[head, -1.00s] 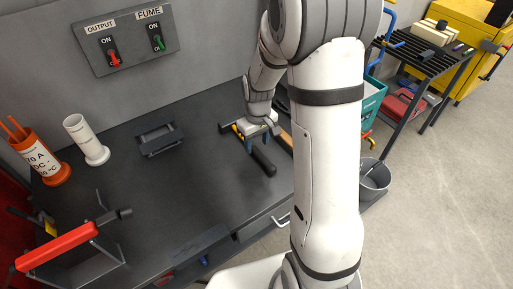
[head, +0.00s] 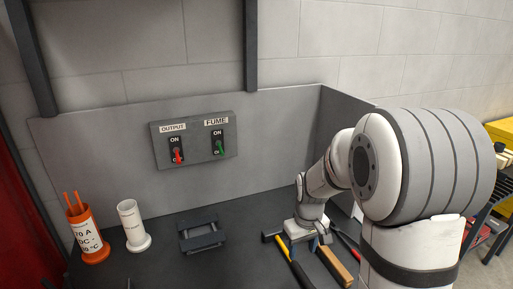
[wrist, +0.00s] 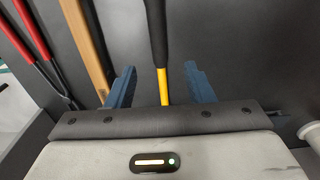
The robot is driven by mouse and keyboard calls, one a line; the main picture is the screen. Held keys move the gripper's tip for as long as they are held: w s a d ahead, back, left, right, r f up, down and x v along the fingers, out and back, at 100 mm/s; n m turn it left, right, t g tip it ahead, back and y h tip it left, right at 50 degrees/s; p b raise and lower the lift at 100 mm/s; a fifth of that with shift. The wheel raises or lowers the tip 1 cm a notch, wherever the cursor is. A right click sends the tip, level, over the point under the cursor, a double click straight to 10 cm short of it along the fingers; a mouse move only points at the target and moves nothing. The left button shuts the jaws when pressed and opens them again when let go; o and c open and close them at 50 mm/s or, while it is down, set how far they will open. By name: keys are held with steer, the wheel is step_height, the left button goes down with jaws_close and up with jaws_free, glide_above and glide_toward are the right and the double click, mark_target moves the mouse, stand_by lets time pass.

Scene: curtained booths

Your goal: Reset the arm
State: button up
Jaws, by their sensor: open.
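My arm reaches down to the dark bench (head: 165,265) at the right in the head view. My gripper (wrist: 161,86) shows two blue fingers spread apart in the wrist view, with nothing clamped between them. The handle of a hammer (wrist: 163,88), yellow with a black grip, runs through the gap between the fingers in that view, clear of both. In the head view the hammer (head: 289,260) lies on the bench below my gripper, and its fingertips are partly hidden there.
A wooden-handled tool (head: 333,264) and a red-handled tool (wrist: 30,28) lie beside the hammer. A black stand (head: 201,235), a white cylinder (head: 131,222) and an orange rod holder (head: 88,240) stand left. A switch panel (head: 193,139) is on the back wall.

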steer(key=s+r+m+t, duration=0.1)
steer(key=s+r, duration=0.4)
steer(key=s, duration=0.4)
steer(key=s+a+r+m+t, duration=0.1)
steer(key=s+r+m, duration=0.1)
steer(key=s+r, duration=0.4)
steer(key=s, duration=0.3)
steer(key=shift+a+r+m+t, duration=0.15)
steer(key=shift+r+m+t, duration=0.05)
steer(key=shift+m+t, duration=0.1)
